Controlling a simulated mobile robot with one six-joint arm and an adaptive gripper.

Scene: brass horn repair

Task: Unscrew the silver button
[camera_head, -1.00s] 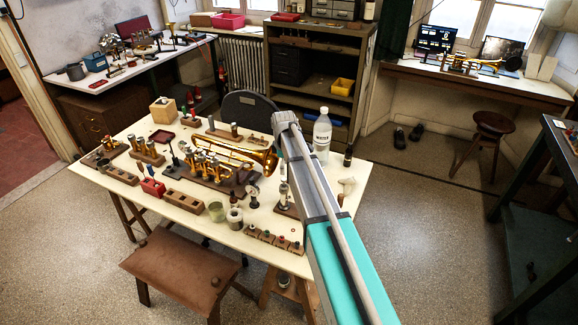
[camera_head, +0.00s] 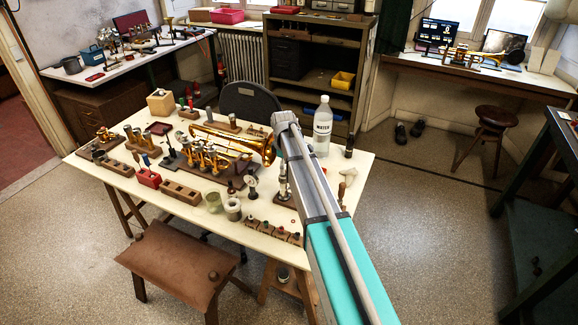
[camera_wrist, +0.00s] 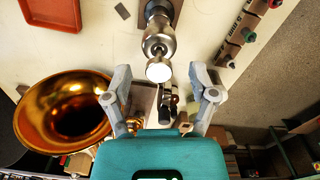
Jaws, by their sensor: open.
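In the wrist view, a round, pale silver button (camera_wrist: 159,70) sits at the near end of a silver, stepped cylindrical part (camera_wrist: 158,38). My gripper (camera_wrist: 161,82) is open, with one finger on each side of the button and clear gaps between; neither finger appears to touch it. In the head view my arm reaches over the workbench, and my gripper is hidden by the arm. A silver upright piece on a wooden base (camera_head: 284,184) shows just left of the arm; I cannot tell if it is the same part.
A brass horn (camera_head: 232,143) lies on the bench; its bell (camera_wrist: 62,118) is close to my left finger in the wrist view. A rack of small coloured-top parts (camera_wrist: 240,38) is at upper right. A water bottle (camera_head: 322,128) stands right of my arm.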

